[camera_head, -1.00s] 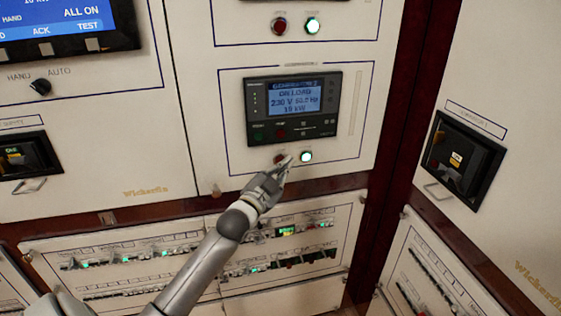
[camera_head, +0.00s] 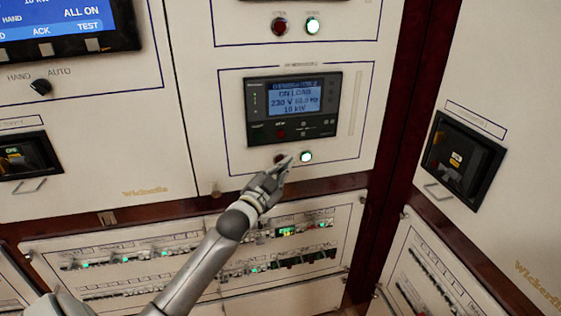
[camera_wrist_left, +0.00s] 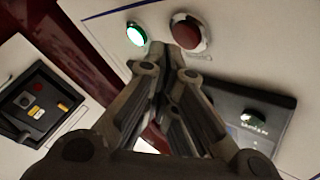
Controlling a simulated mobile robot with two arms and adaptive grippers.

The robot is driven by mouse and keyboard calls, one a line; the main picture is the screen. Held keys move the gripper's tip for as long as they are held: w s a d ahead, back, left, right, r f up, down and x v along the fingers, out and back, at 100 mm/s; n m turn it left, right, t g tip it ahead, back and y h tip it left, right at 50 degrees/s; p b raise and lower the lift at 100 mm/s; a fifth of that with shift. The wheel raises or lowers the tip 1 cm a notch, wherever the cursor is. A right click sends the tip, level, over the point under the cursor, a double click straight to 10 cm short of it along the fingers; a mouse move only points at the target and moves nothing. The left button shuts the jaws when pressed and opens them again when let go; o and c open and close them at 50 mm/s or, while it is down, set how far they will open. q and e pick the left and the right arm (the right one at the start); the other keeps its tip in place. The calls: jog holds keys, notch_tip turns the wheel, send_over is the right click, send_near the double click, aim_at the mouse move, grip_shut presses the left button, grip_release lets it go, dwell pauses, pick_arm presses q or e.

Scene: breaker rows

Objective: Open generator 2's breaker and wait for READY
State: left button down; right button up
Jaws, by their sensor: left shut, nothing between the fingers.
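The generator 2 controller (camera_head: 293,109) is a dark unit on the cream panel. Its blue screen (camera_head: 295,98) reads ON LOAD, 230 V and 10 kW. Below it are a red button (camera_head: 280,158) and a lit green button (camera_head: 306,156). My left gripper (camera_head: 286,163) is shut and empty, its tips at the red button and partly covering it in the head view. In the left wrist view the fingertips (camera_wrist_left: 178,68) point towards the red button (camera_wrist_left: 190,31), with the green button (camera_wrist_left: 137,34) beside it. I cannot tell whether they touch. My right gripper is not in view.
Breaker rows (camera_head: 160,253) lie below, beneath my left arm. Dark breakers with pull handles are at the left (camera_head: 25,157) and on the right cabinet (camera_head: 460,160).

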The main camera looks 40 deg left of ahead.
pick_arm(q)
jog(key=shift+w+a, duration=0.25)
jog(key=shift+a, duration=0.05)
jog(key=shift+w+a, duration=0.25)
jog(key=shift+a, duration=0.05)
dwell(0.7)
dwell(0.4)
jog(key=shift+s+d+p, duration=0.55)
jog(key=shift+d, duration=0.05)
jog(key=s+d+p, duration=0.1)
jog(key=d, duration=0.1)
jog(key=s+d+p, duration=0.1)
jog(key=s+d, duration=0.1)
jog(key=shift+s, duration=0.1)
jog(key=shift+a, duration=0.1)
dwell(0.8)
